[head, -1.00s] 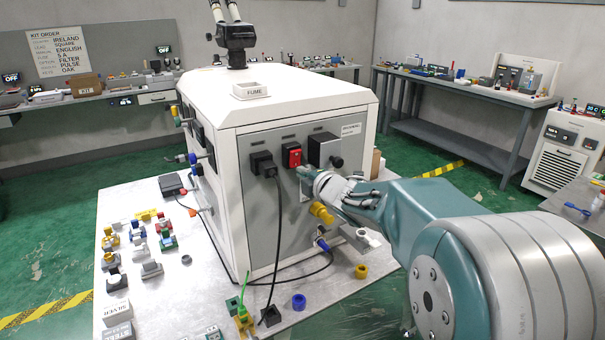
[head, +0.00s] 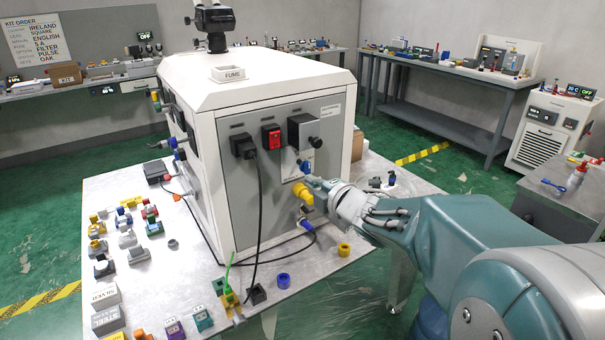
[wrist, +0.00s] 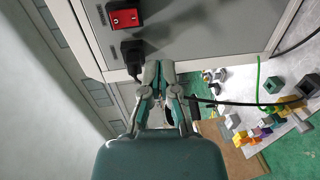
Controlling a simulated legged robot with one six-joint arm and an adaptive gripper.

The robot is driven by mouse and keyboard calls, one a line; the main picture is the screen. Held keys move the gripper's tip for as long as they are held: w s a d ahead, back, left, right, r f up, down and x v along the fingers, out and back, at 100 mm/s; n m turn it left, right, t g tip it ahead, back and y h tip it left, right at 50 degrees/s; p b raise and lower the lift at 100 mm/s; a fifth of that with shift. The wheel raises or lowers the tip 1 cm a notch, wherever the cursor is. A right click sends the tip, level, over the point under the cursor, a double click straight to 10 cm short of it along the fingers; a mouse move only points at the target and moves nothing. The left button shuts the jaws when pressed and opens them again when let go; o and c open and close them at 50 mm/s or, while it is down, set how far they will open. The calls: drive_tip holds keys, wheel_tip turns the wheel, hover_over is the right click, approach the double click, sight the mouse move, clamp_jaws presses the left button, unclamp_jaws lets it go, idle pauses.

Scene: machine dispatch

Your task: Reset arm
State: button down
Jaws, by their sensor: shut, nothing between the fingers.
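My arm reaches in from the right in the head view. My gripper (head: 312,183) is in front of the grey side panel (head: 222,200) of the white machine (head: 255,82), close to a yellow fitting (head: 301,194). In the wrist view my gripper (wrist: 158,68) has its fingers together with nothing between them. A red switch (wrist: 124,17) and a black plug (wrist: 133,52) on the panel lie beyond the fingertips there. Whether the fingers touch the panel cannot be told.
The table (head: 195,275) holds several small coloured parts at left, a blue ring (head: 283,280) and a yellow ring (head: 344,250) near the front. Black cables hang from the panel. Behind are side benches (head: 445,84). Green floor (head: 455,170) lies open at right.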

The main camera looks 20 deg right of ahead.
drive_tip(key=shift+s+a, duration=0.15)
drive_tip(key=s+d+m+g+h, duration=0.35)
drive_tip(key=s+m+h, duration=0.35)
drive_tip(key=s+m, duration=0.6)
drive_tip(key=s+a+f+m+g, duration=0.2)
drive_tip(key=s+m, duration=0.1)
drive_tip(key=s, duration=0.2)
drive_tip(key=s+a+f+m+g+y, duration=0.1)
drive_tip(key=s+a+m+g, duration=0.1)
drive_tip(key=s, duration=0.3)
drive_tip(key=s+a+f+m+g+y, duration=0.1)
drive_tip(key=s+a+f+m+g, duration=0.1)
drive_tip(key=s, duration=0.3)
drive_tip(key=shift+f+m, duration=0.3)
drive_tip(key=shift+m, duration=0.5)
drive_tip(key=shift+s+a+g, duration=0.1)
drive_tip(key=shift+g, duration=0.15)
